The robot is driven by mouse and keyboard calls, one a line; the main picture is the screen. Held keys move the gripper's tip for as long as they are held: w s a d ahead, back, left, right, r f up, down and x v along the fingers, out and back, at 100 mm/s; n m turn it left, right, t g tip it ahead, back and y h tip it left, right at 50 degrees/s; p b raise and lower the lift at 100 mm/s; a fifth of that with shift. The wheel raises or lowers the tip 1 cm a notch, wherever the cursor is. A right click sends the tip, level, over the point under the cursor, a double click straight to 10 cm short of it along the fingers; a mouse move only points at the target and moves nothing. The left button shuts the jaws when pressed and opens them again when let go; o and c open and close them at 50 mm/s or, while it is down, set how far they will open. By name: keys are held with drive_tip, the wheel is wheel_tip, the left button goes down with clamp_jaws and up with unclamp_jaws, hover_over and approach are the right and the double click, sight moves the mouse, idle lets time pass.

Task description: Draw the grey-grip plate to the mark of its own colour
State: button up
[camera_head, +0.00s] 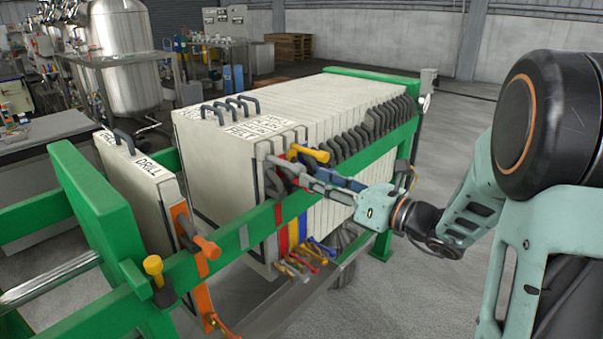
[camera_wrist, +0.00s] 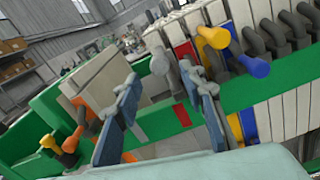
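The grey-grip plate stands at the near end of the plate pack; its grey edge strip (camera_head: 264,205) shows in the head view. In the wrist view its grey grip (camera_wrist: 160,64) lies just beyond and between my fingertips. My gripper (camera_wrist: 160,78) is open above the green rail, with its two dark blue fingers apart on either side of the grip. Whether either finger touches it, I cannot tell. The grey mark (camera_head: 244,236) is on the rail left of the pack and also shows in the wrist view (camera_wrist: 139,132). In the head view my fingers partly hide the grip.
A red mark (camera_wrist: 182,114) is on the rail right of the grey mark. Yellow (camera_head: 312,153) and blue (camera_wrist: 257,67) grips stand close by my right finger. An orange-grip plate (camera_head: 140,180) stands apart at left. Between it and the pack is a gap.

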sight(299, 171)
drive_tip(key=x, duration=0.6)
drive_tip(key=shift+w+a, duration=0.1)
drive_tip(key=shift+c, duration=0.3)
clamp_jaws()
